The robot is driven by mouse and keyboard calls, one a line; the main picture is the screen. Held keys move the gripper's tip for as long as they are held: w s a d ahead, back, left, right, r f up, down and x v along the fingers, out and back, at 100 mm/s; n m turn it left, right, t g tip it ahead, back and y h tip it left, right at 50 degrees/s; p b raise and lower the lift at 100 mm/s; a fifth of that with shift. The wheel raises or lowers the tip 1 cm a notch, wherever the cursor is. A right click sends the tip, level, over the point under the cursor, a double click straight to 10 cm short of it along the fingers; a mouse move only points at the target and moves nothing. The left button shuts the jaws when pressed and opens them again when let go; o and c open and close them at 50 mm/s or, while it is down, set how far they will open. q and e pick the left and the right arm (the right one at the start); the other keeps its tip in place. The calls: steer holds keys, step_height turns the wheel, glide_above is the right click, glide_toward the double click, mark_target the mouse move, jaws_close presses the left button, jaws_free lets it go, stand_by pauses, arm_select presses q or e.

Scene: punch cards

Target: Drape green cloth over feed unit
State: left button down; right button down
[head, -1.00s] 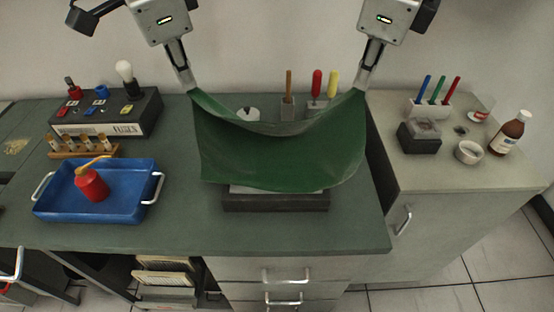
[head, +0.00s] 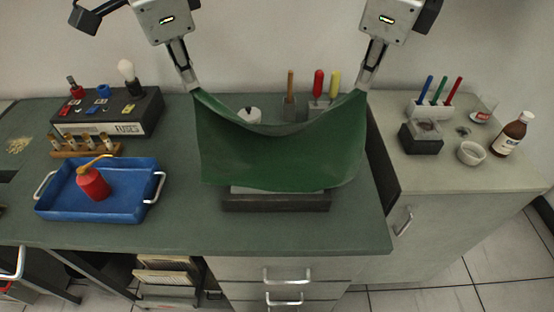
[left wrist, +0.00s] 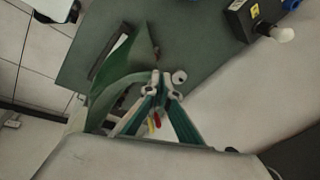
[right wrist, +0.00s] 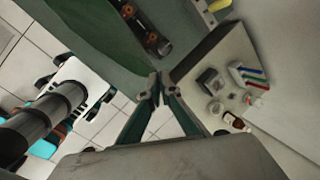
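The green cloth (head: 282,158) hangs between my two grippers, its upper edge sagging in the middle. My left gripper (head: 193,88) is shut on its upper left corner, and my right gripper (head: 361,89) is shut on its upper right corner. The cloth also shows in the left wrist view (left wrist: 108,78) and the right wrist view (right wrist: 100,35). The cloth's lower part hangs in front of or over the feed unit (head: 276,202), whose dark base and a light strip show below it. The rest of the unit is hidden, so I cannot tell whether they touch.
A blue tray (head: 60,208) with a red oil can (head: 94,184) stands left on the green bench. A fuse box (head: 110,118) and a wooden rack (head: 85,151) are behind it. Screwdrivers (head: 318,85) stand behind the cloth. A side cabinet at right holds a brown bottle (head: 510,133).

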arm_select(q)
steer(key=shift+w, duration=0.1)
arm_select(e)
steer(key=shift+w, duration=0.1)
stand_by(0.7)
